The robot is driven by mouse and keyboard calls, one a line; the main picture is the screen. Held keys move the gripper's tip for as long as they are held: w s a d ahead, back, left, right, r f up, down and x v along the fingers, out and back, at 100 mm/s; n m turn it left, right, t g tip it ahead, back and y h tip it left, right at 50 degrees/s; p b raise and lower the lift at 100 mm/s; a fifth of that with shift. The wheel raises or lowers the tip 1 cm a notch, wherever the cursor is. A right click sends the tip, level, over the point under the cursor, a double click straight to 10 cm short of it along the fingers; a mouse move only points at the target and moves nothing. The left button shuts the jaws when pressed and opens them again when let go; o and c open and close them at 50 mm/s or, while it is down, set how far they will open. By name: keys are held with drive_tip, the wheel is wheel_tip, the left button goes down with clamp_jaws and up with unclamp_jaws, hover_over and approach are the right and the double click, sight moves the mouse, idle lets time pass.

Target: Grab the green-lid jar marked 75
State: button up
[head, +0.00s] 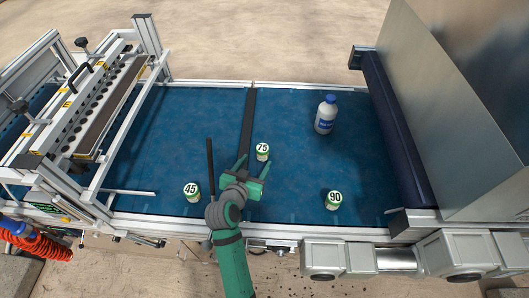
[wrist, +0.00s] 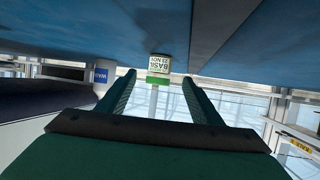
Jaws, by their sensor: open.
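The jar marked 75 (head: 262,152) stands upright on the blue belt, just right of the dark strip. Its number is on top, with green around it. My gripper (head: 254,166) is open, low over the belt, just on the near side of this jar. In the wrist view, which is upside down, a small jar with a green lid and a white label reading BASIL (wrist: 159,65) shows beyond and between the open fingertips (wrist: 158,78). The fingers look apart from it. Its number is hidden there.
Jar 45 (head: 191,191) stands left of my gripper and jar 90 (head: 334,200) to the right. A white bottle with a blue cap (head: 326,115) stands farther back. A dark strip (head: 248,122) crosses the blue belt (head: 195,120). A thin black rod (head: 210,165) rises left of my gripper.

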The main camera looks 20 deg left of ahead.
sight(260, 155)
drive_tip(key=shift+x, duration=4)
drive_tip(key=shift+r, duration=0.2)
drive_tip(key=c, duration=1.2)
drive_tip(key=shift+o, duration=0.2)
drive_tip(key=shift+r, duration=0.1)
